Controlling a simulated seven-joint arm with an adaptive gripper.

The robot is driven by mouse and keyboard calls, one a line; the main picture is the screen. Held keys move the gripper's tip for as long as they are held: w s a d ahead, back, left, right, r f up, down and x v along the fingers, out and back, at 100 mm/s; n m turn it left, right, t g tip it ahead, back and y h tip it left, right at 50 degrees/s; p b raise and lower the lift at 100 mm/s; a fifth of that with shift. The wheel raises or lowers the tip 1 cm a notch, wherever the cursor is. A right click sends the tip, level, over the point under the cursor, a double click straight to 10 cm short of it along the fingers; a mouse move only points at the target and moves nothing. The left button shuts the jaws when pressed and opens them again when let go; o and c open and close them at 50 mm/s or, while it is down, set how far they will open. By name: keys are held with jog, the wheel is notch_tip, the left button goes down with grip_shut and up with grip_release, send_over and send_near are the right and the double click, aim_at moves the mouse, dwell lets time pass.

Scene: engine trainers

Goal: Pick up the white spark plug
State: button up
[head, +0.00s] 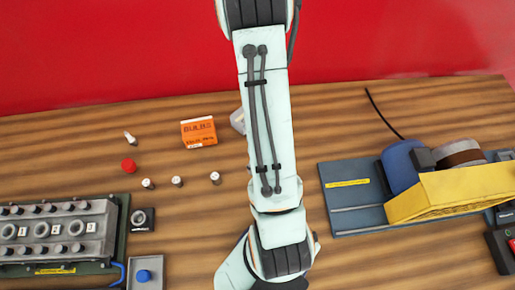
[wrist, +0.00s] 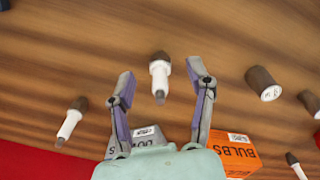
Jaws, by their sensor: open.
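In the wrist view a white spark plug (wrist: 160,72) with a dark brown end and a grey tip is on the wooden table, in the gap between my fingertips. My gripper (wrist: 161,69) is open, with one finger on each side of the plug and nothing held. I cannot tell how high the fingertips are above the table. A similar white plug (wrist: 70,122) lies to the left, outside the fingers. In the head view my arm hides the gripper, and I cannot tell which small white piece matches the plug between the fingers.
An orange BULBS box (wrist: 234,152) and a grey box (wrist: 146,136) are close to my fingers. A white cylinder with a brown end (wrist: 263,84) is on the right. In the head view an engine block (head: 58,232) is left and a blue-yellow trainer (head: 435,192) right.

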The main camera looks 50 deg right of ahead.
jog(key=shift+f, duration=1.1)
jog(key=shift+c, duration=0.3)
grip_shut()
